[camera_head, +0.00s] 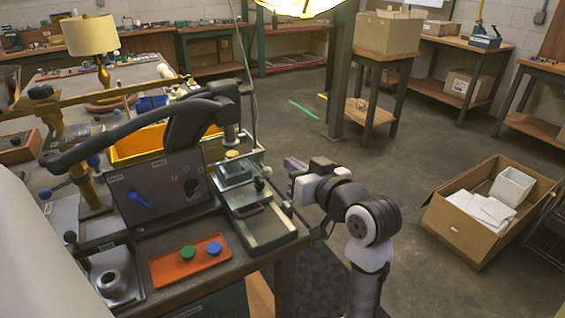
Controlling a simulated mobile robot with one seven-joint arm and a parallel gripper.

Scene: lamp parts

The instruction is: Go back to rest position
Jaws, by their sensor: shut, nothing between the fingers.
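My gripper (293,164) is at the end of my white and black arm, right of the workbench (215,262). It is beside the bench's right edge, pointing left towards the metal tray (268,228). It looks small and partly covered by my wrist. It is shut and I see nothing held in it. It appears apart from the things on the bench, though the exact gap cannot be told. A lamp (92,36) with a cream shade and brass stem stands on the bench at the back left.
An orange tray (165,272) with a green knob (188,252) and a blue knob (214,248) lies on the bench front. A black lever arm (120,132) rises above a dark panel (130,180). A cardboard box (450,222) stands at right. Floor behind my arm is clear.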

